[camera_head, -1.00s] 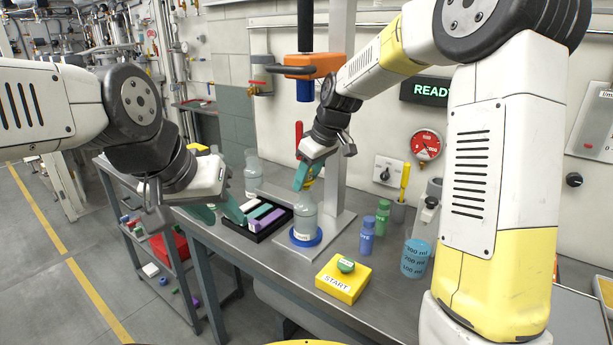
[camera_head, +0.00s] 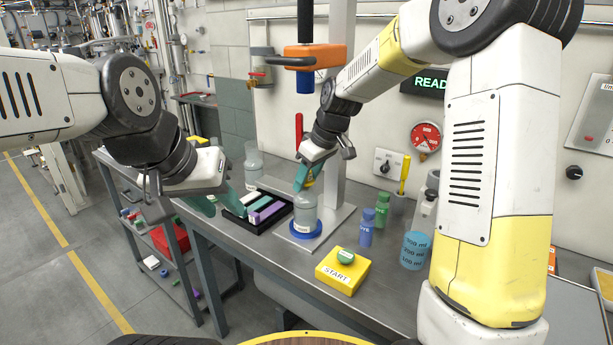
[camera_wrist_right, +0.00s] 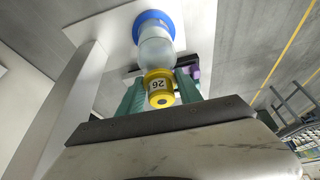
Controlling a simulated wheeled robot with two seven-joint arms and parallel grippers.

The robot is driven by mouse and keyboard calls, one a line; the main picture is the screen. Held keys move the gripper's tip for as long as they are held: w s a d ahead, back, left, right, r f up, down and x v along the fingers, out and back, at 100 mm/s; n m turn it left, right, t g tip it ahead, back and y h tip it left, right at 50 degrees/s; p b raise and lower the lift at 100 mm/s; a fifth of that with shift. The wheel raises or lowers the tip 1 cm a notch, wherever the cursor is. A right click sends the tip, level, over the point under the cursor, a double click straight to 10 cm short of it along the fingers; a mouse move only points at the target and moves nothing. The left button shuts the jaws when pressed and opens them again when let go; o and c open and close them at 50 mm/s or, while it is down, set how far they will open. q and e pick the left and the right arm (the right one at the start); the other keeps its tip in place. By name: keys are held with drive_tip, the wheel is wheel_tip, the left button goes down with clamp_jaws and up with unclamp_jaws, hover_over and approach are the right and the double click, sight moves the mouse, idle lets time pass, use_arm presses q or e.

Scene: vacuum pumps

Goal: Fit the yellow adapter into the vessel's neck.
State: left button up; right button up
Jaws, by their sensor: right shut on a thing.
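The yellow adapter (camera_wrist_right: 158,90), marked 26, is held between the teal fingers of my right gripper (camera_wrist_right: 160,92) in the right wrist view. The clear vessel (camera_wrist_right: 156,47) lies directly beyond it, in line with the adapter; I cannot tell whether the adapter is inside the neck. In the head view the vessel (camera_head: 305,212) stands upright on a blue ring (camera_head: 304,230), and my right gripper (camera_head: 303,178) is just above it, largely hiding the adapter and the neck. My left gripper (camera_head: 220,203) is open and empty beside the black tray.
The black tray (camera_head: 262,232) with coloured blocks is left of the vessel. A yellow START button box (camera_head: 342,272), blue bottle (camera_head: 366,228), green bottle (camera_head: 382,208) and blue-filled beaker (camera_head: 415,251) are to the right. An orange clamp (camera_head: 313,56) hangs above on the column.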

drive_tip(key=shift+f, duration=0.15)
drive_tip(key=o, duration=1.5)
drive_tip(key=shift+c, duration=0.2)
drive_tip(key=v, duration=0.7)
drive_tip(key=shift+r, duration=0.3)
drive_tip(key=shift+s+d, duration=0.1)
drive_tip(key=shift+d, duration=0.05)
drive_tip(key=s+d+r+m+t, duration=0.1)
drive_tip(key=s+d+m, duration=0.2)
drive_tip(key=s, duration=0.5)
drive_tip(key=s+d+m+t+h, duration=0.1)
drive_tip(key=s+d+m, duration=0.2)
drive_tip(key=s, duration=0.5)
drive_tip(key=s+d+r+m+t, duration=0.1)
drive_tip(key=s+d+m, duration=0.2)
drive_tip(key=s+d, duration=0.2)
drive_tip(key=s, duration=0.3)
drive_tip(key=shift+s+d+r+m, duration=0.35)
drive_tip(key=shift+d+m, duration=0.05)
